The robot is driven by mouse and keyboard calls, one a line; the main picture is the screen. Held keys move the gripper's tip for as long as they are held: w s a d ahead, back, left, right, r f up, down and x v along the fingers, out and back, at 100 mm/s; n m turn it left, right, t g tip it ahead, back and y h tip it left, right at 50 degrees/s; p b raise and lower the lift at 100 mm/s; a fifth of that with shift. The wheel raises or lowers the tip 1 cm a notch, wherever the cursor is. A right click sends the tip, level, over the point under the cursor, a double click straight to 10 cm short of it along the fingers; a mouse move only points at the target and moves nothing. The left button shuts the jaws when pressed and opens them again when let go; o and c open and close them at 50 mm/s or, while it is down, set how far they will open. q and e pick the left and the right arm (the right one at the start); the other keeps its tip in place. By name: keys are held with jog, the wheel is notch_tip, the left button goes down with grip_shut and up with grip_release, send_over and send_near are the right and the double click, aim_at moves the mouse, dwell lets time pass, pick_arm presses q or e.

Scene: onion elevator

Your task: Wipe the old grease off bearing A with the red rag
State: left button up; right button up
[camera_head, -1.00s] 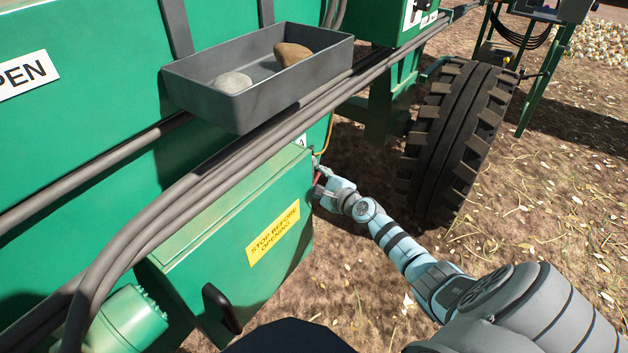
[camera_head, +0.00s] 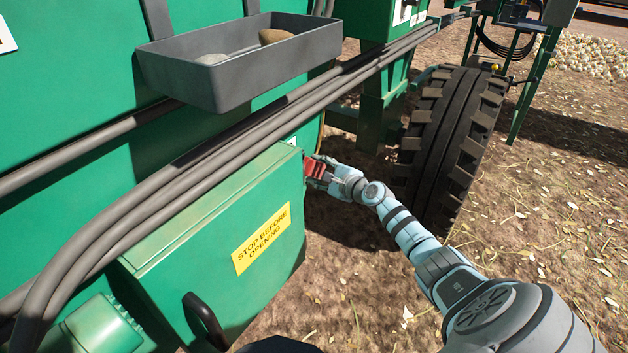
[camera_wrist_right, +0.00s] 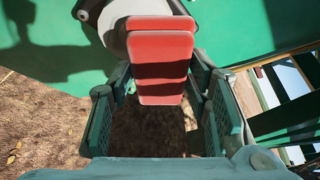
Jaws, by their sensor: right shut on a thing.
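The red rag (camera_head: 312,168) is a folded, block-like red piece held at the end of my right arm. My right gripper (camera_head: 318,174) is shut on it, just beyond the right edge of the green box. In the right wrist view the rag (camera_wrist_right: 160,62) sits between the fingers of my right gripper (camera_wrist_right: 160,100). Behind the rag is a pale round face in a dark housing, which looks like bearing A (camera_wrist_right: 112,20). The rag covers much of it, and I cannot tell whether they touch. No grease can be made out. My left gripper is not in view.
A green box (camera_head: 210,235) with a yellow warning label stands left of my right gripper. Grey pipes (camera_head: 200,165) and a grey tray (camera_head: 230,85) with two stones are above it. Open ground lies in front.

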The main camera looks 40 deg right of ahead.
jog(key=shift+s+a+r+p, duration=0.2)
jog(key=shift+a+p, duration=0.55)
jog(key=shift+p, duration=0.1)
jog(key=shift+s+a+r+p, duration=0.15)
jog(key=shift+a+r+p, duration=0.05)
jog(key=shift+a+p, duration=0.6)
jog(key=shift+s+a+f, duration=0.1)
jog(key=shift+a+f, duration=0.05)
jog(key=shift+a, duration=0.2)
jog(key=a+p, duration=0.1)
jog(key=s+a+p, duration=0.1)
jog(key=a, duration=0.1)
jog(key=shift+p, duration=0.4)
jog(key=shift+s+f, duration=0.1)
send_near(309, 176)
jog(key=w+f, duration=0.1)
jog(key=w+a+f, duration=0.1)
jog(key=shift+w+a+f, duration=0.15)
jog(key=shift+w+f, duration=0.05)
jog(key=shift+f, duration=0.05)
